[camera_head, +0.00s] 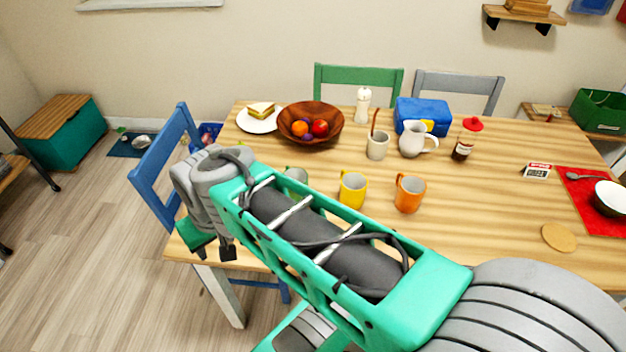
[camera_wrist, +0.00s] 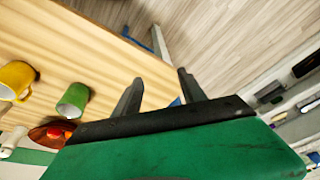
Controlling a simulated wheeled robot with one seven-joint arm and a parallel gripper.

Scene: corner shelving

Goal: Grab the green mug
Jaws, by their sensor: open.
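The green mug (camera_wrist: 73,100) lies in view at the left of the wrist view, on the wooden table, with its mouth toward the lower left. In the head view only part of the green mug (camera_head: 296,174) shows behind my arm; the rest is hidden. My gripper (camera_wrist: 159,76) is open and empty in the wrist view. Its fingers are apart from the mug, to the right of it, near the table edge. In the head view my arm covers much of the near table and the fingers cannot be made out clearly.
A yellow mug (camera_head: 352,190) and an orange mug (camera_head: 409,193) stand right of the green one. Behind are a wooden fruit bowl (camera_head: 311,123), a utensil cup (camera_head: 377,146) and a white pitcher (camera_head: 417,140). A blue chair (camera_head: 155,165) stands at the table's left edge.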

